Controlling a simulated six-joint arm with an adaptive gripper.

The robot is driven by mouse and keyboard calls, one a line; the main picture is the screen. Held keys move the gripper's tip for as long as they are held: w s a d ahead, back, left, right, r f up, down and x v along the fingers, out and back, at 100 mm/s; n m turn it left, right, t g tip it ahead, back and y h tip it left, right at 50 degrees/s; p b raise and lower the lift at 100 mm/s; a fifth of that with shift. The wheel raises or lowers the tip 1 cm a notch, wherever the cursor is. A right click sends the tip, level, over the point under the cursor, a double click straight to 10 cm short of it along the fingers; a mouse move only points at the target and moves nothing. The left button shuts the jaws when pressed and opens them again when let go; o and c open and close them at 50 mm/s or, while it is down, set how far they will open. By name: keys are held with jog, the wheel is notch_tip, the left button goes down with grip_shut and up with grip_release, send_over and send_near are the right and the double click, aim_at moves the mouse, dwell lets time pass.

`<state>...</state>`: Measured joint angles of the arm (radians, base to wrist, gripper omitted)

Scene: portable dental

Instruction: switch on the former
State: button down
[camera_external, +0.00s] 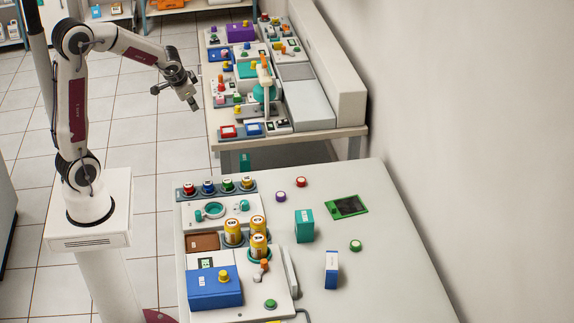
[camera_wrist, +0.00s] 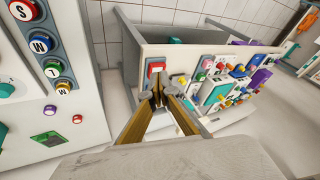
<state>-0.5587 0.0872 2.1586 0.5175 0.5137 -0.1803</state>
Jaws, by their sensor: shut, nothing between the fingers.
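My gripper (camera_external: 192,104) hangs in the air at the left of the back table, above the floor side of its edge. In the wrist view its two brown fingers (camera_wrist: 160,92) meet at the tips, shut and empty. No label marks the former, so I cannot tell which device it is. The red switch box (camera_wrist: 155,68) shows just beyond my fingertips in the wrist view. The fingers hide part of the panel beside it.
The back table holds several devices with coloured knobs, a purple box (camera_external: 240,31) and a long grey unit (camera_external: 306,103). The front table (camera_external: 390,260) carries yellow jars (camera_external: 258,246), a blue box (camera_external: 213,288) and a teal box (camera_external: 304,226). A floor gap separates the tables.

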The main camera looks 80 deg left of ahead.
jog(key=w+a+f+t+y, duration=0.1)
jog(key=w+a+f, duration=0.1)
jog(key=w+a, duration=0.3)
jog(key=w+a+f+t, duration=0.1)
jog(key=w+a+f, duration=0.1)
jog(key=a, duration=0.5)
jog(key=w+a+f+m+t, duration=0.1)
jog(key=w, duration=0.2)
jog(key=w+a+f+m+t+h, duration=0.1)
jog(key=w+a+f, duration=0.1)
jog(key=w, duration=0.2)
jog(key=w+a+f+t+h, duration=0.1)
jog(key=w+t, duration=0.1)
jog(key=w, duration=0.1)
jog(key=shift+w+a+f+m, duration=0.2)
jog(key=shift+a+f+m, duration=0.15)
jog(key=shift+m, duration=0.05)
jog(key=w+d+r+m+t+h, duration=0.1)
jog(key=w+d+r+t+h, duration=0.1)
jog(key=d, duration=0.5)
jog(key=w+r+h, duration=0.1)
jog(key=w+h, duration=0.1)
jog(key=w, duration=0.1)
jog(key=shift+r, duration=0.35)
send_over(279, 122)
jog(key=shift+d+f, duration=0.1)
jog(key=shift+f, duration=3.45)
jog(key=shift+w+f, duration=0.2)
jog(key=shift+f, duration=1)
